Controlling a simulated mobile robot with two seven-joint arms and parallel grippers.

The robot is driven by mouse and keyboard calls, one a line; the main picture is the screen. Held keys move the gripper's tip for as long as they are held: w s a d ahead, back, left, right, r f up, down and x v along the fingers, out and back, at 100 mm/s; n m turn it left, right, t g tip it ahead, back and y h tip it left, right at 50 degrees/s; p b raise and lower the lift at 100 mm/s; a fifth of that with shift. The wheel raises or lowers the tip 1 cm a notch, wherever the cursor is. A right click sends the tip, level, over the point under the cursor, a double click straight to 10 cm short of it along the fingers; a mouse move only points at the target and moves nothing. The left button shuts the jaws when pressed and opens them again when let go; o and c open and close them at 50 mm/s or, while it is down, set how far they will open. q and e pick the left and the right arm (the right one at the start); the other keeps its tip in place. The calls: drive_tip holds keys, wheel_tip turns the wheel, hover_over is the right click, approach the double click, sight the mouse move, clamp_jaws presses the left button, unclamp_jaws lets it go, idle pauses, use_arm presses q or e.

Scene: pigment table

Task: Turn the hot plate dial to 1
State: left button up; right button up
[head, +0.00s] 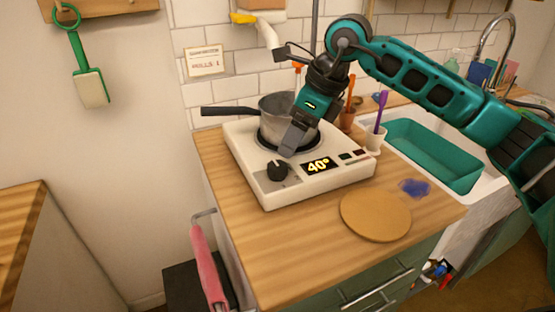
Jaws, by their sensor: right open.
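The white hot plate (330,188) stands on the wooden counter. Its black dial (277,171) is at the front left of its top, and the setting marks around it are too small to read. A lit display (319,166) beside the dial shows 40°. A metal saucepan (277,106) with a dark handle sits on the burner. My right gripper (289,148) points down over the hot plate, just above and right of the dial, apart from it and in front of the pan. Its jaws are open, with nothing visible between them. My left gripper is not in view.
A round wooden board (375,215) lies at the front right of the counter (290,240), near a blue powder patch (414,187). A white cup (373,143) with a purple tool stands right of the hot plate. A sink with a teal basin (430,150) is farther right.

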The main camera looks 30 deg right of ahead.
sight(278, 165)
drive_tip(key=x, duration=0.8)
drive_tip(key=shift+a, duration=0.15)
drive_tip(key=shift+c, duration=0.2)
drive_tip(key=shift+r, duration=0.1)
drive_tip(key=c, duration=1)
